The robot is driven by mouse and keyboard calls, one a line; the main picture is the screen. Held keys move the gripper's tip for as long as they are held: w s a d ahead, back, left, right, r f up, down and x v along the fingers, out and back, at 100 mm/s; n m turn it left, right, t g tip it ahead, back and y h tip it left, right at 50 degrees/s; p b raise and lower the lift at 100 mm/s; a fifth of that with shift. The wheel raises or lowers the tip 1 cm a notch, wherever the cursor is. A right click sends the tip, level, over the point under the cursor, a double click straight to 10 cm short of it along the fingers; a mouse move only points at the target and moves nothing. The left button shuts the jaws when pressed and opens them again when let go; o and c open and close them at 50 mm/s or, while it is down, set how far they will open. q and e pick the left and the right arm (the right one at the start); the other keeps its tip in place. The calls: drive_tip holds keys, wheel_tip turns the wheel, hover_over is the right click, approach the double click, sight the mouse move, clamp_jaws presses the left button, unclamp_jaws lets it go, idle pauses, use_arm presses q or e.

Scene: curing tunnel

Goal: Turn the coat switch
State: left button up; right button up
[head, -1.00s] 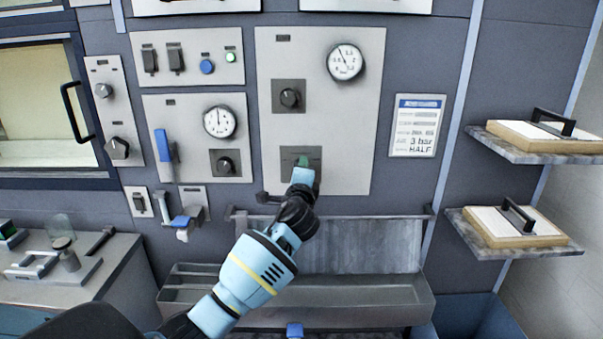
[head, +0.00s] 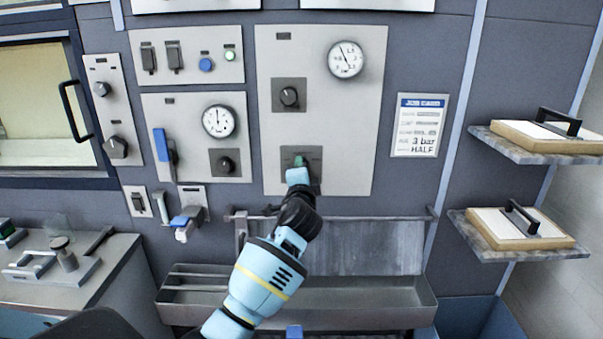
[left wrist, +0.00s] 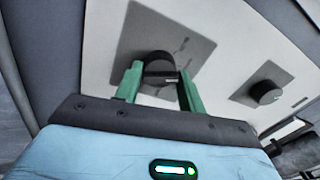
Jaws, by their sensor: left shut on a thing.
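The coat switch appears to be the dark round knob (left wrist: 158,68) on a grey square plate, close up in the left wrist view. Its label is not readable. In the head view the plate (head: 314,153) sits low on the tall light panel, and the knob is mostly hidden behind my gripper. My left gripper (left wrist: 160,84) has its two green fingers on either side of the knob, shut on it. It also shows in the head view (head: 300,162), against the plate. My right gripper is not in view.
Above the switch are another knob (head: 289,96) and a round gauge (head: 346,59). A job card (head: 419,125) reading "3 bar HALF" hangs to the right. A metal trough (head: 370,296) juts out below. Two shelves (head: 535,157) (head: 545,251) with boards stand at the right.

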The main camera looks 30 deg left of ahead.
use_arm(q)
drive_tip(key=shift+f, duration=0.2)
drive_tip(key=o, duration=0.9)
drive_tip(key=shift+r, duration=0.1)
drive_tip(key=shift+o, duration=0.2)
drive_tip(key=v, duration=0.7)
drive_tip(key=shift+s+d, duration=0.25)
drive_tip(key=shift+s, duration=0.1)
drive_tip(key=s+d+f+g+h, duration=0.1)
drive_tip(key=s+d+f+h, duration=0.2)
drive_tip(key=f, duration=0.6)
drive_tip(key=s+d+f+g+h, duration=0.15)
drive_tip(key=s+f, duration=0.25)
drive_tip(key=f, duration=0.4)
drive_tip(key=s+d+f+h, duration=0.3)
drive_tip(key=s+f, duration=0.1)
drive_tip(key=f, duration=0.5)
drive_tip(key=s+d+f+n+g+h, duration=0.1)
drive_tip(key=s+d+f+n, duration=0.1)
drive_tip(key=s+f, duration=0.3)
drive_tip(key=s+d+f+n+g+h, duration=0.1)
drive_tip(key=s+f, duration=0.4)
drive_tip(key=s, duration=0.8)
drive_tip(key=s+d+f+n+g+h, duration=0.2)
drive_tip(key=s+d+f+n, duration=0.2)
drive_tip(key=s, duration=0.5)
drive_tip(key=shift+s+d+f, duration=0.25)
drive_tip(key=shift+d+f, duration=0.2)
drive_tip(key=shift+f, duration=0.35)
